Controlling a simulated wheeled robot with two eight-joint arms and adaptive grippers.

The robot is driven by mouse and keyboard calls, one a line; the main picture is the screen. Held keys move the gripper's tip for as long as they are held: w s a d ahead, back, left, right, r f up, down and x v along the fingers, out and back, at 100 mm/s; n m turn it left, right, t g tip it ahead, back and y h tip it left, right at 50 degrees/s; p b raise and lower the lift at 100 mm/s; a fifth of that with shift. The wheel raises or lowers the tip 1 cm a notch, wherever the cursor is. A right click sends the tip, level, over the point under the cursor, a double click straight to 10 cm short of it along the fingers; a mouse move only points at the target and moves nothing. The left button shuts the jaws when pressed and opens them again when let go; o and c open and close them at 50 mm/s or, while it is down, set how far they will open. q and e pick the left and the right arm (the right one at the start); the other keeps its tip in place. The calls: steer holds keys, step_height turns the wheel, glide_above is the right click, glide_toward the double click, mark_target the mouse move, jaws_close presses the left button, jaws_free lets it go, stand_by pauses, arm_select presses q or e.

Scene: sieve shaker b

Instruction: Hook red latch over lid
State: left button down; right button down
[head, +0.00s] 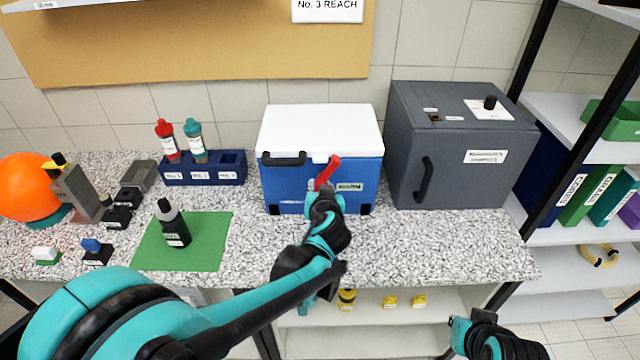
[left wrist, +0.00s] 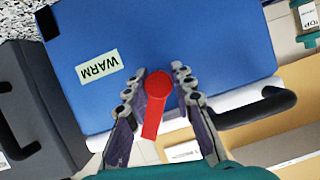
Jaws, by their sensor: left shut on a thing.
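The cooler (head: 279,185) is a blue box with a white lid (head: 320,130) resting flat on top, standing on the speckled bench. The red latch (head: 328,172) is at the middle of its front, tilted up to the right, with its upper end at the lid's front edge. I cannot tell if it overlaps the lid. My left gripper (head: 325,199) is shut on the latch at the cooler front. In the left wrist view the latch (left wrist: 157,92) lies between the fingers. Part of my right arm shows at the bottom right; its fingers are not clear.
A dark grey box (head: 455,150) stands close right of the cooler. A black handle (head: 284,160) sits left of the latch.

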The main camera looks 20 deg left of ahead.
arm_select(q)
steer(key=n+h, duration=0.2)
steer(key=n, duration=0.1)
steer(key=shift+w+r+t, duration=0.1)
steer(key=shift+t, duration=0.2)
steer(key=shift+n+t+h, duration=0.5)
steer(key=shift+n+h, duration=0.4)
steer(key=shift+n, duration=0.5)
steer(key=c, duration=1.3)
jaws_free()
steer(key=shift+a, duration=0.1)
steer(key=v, duration=1.2)
